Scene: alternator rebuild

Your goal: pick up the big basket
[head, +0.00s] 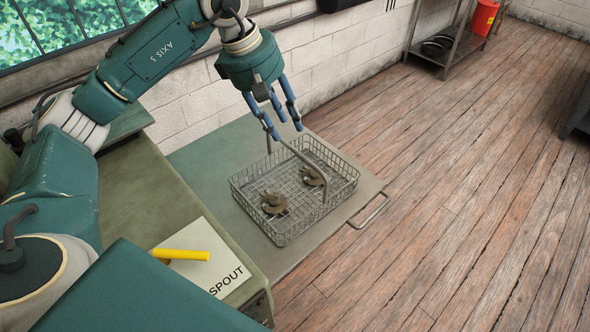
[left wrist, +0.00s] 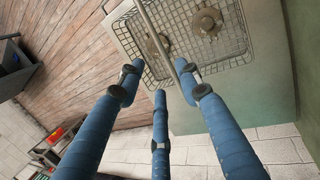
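The big basket (head: 318,216) is a grey wire-mesh basket on a grey-green platform, with two dull brown metal parts (head: 274,203) (head: 314,176) inside. Its bar handle (head: 309,164) stands up over the basket. My left gripper (head: 284,127) is above the far side of the basket, its blue fingers pointing down, spread and close to the handle. In the left wrist view the basket (left wrist: 243,61) lies beyond the fingers, and the handle (left wrist: 158,38) runs between the fingertips (left wrist: 160,78). I cannot tell whether any finger touches it. My right gripper is not in view.
The platform (head: 222,148) has a metal pull handle (head: 371,211) at its right edge. A green bench (head: 160,190) stands left, with a card reading "SPOUT" (head: 208,262) and a yellow cylinder (head: 182,254). A shelf (head: 440,48) and red bucket (head: 484,17) are far off. The wooden floor is clear.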

